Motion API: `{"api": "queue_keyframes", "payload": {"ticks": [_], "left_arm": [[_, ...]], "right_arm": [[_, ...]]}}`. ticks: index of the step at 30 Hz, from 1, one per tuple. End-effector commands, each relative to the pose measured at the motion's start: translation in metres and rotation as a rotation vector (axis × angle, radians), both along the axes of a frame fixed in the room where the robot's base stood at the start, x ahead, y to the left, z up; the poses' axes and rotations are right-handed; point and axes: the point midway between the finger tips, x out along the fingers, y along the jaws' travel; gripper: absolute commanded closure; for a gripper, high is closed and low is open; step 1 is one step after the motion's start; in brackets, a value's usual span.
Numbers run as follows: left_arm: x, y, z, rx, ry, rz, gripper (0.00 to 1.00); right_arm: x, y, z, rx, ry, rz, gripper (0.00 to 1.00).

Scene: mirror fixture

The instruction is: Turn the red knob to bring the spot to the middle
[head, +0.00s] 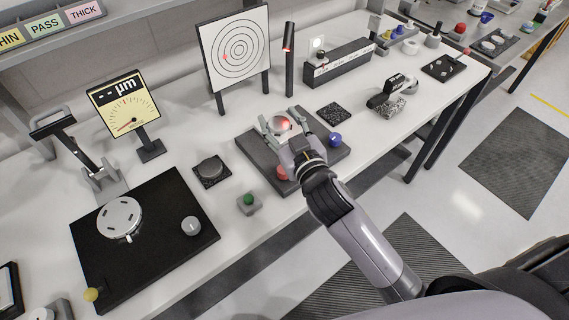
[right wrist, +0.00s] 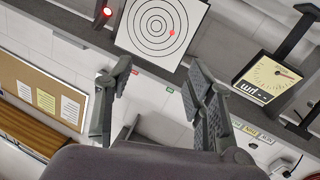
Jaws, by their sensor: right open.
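The blue knob (head: 334,139) is at the fixture's right side. The round mirror (head: 283,126) has a red glow on it. My right gripper (head: 286,122) is open above the fixture, its fingers on either side of the mirror in the picture; contact cannot be told. The target board (head: 259,80) carries the red spot (head: 225,57), left of and slightly below the middle. The spot also shows in the right wrist view (right wrist: 172,33).
A black post (head: 289,65) with a red light stands behind the fixture. A dial gauge (head: 127,105) stands farther left. A speckled black pad (head: 334,114) lies to the right.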

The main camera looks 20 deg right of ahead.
Motion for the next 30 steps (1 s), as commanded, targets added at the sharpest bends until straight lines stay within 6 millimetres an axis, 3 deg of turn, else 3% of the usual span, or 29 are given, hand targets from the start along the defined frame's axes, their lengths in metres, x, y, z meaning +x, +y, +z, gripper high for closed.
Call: {"api": "queue_keyframes", "payload": {"ticks": [1,3,6,8,11,13,16,20,24,27,30], "left_arm": [[-0.001,0.0,0.0,0.0,0.001,0.0,0.06],[-0.001,0.0,0.001,0.0,0.002,0.0,0.06],[-0.001,0.0,0.001,0.0,0.002,0.0,0.06],[-0.001,0.0,0.001,0.0,0.002,0.0,0.06],[-0.001,0.0,0.001,0.0,0.001,0.0,0.06],[-0.001,0.0,0.002,0.0,0.001,0.0,0.06],[-0.001,0.0,0.002,0.0,0.001,0.0,0.06],[0.0,0.0,0.002,0.0,0.001,0.0,0.06],[0.0,0.0,0.003,0.0,0.0,0.0,0.06],[0.001,0.0,0.003,0.001,-0.001,0.0,0.06],[0.001,0.0,0.003,0.001,-0.002,0.0,0.06]], "right_arm": [[0.013,0.021,0.043,-0.01,-0.153,0.074,0.51],[0.015,0.056,0.095,-0.029,-0.352,0.209,0.51],[0.0,0.111,0.151,-0.083,-0.59,0.444,0.51],[-0.017,0.144,0.171,-0.134,-0.702,0.605,0.51],[-0.05,0.191,0.18,-0.26,-0.821,0.895,0.51],[-0.071,0.216,0.169,-0.377,-0.847,1.103,0.51],[-0.092,0.232,0.134,-0.582,-0.794,1.386,0.51],[-0.092,0.214,0.076,-0.903,-0.555,1.677,0.51],[-0.065,0.147,0.03,-1.253,-0.113,1.816,0.51],[-0.042,0.088,0.022,-1.439,0.225,1.789,0.51],[-0.028,0.04,0.028,-1.549,0.493,1.714,0.51]]}}
